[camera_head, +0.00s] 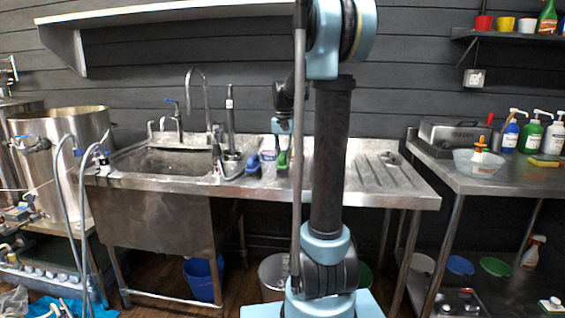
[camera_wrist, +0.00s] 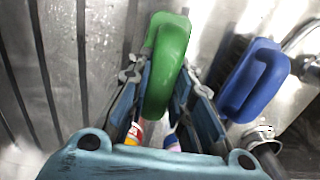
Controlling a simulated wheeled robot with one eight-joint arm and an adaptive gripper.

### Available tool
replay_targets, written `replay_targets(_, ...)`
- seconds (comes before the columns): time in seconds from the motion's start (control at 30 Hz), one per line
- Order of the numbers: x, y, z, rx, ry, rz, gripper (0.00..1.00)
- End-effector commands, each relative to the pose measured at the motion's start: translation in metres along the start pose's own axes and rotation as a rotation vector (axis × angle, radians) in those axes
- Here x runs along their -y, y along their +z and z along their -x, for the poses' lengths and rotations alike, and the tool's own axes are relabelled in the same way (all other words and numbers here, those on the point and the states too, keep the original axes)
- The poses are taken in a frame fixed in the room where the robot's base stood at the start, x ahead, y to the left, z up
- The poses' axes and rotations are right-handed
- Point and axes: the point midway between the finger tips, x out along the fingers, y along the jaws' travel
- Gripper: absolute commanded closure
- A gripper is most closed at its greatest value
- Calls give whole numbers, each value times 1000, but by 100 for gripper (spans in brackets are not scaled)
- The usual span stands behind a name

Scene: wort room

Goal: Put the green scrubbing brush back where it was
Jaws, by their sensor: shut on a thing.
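The green scrubbing brush (camera_wrist: 168,60) stands between the two fingers of my gripper (camera_wrist: 163,88) in the wrist view, and the fingers are shut on its handle. In the head view, my gripper (camera_head: 283,128) points down over the sink unit (camera_head: 210,183), at the back between basin and drainboard. The green brush (camera_head: 283,158) shows just under it, partly hidden. I cannot tell whether it touches the steel surface. A similar blue brush (camera_wrist: 254,80) lies to its right in the wrist view; in the head view this blue brush (camera_head: 253,163) is left of my gripper.
A clear bottle (camera_head: 268,165) stands between the brushes in the head view. Taps (camera_head: 196,95) and a dark sprayer (camera_head: 230,120) rise at the back of the basin (camera_head: 170,160). The ribbed drainboard (camera_head: 380,175) right of my arm looks mostly clear.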

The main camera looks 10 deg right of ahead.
Motion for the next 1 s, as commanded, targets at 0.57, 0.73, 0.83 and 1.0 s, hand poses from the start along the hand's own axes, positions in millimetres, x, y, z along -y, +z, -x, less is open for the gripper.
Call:
replay_targets(0.57, 0, 0, -19, 0, 0, 0, 62)
replay_targets(0.73, 0, 0, -19, 0, 0, 1, 60)
replay_targets(0.83, 1, 0, -19, 0, 0, 1, 60)
replay_targets(1.0, 1, 0, -17, 0, 0, 3, 60)
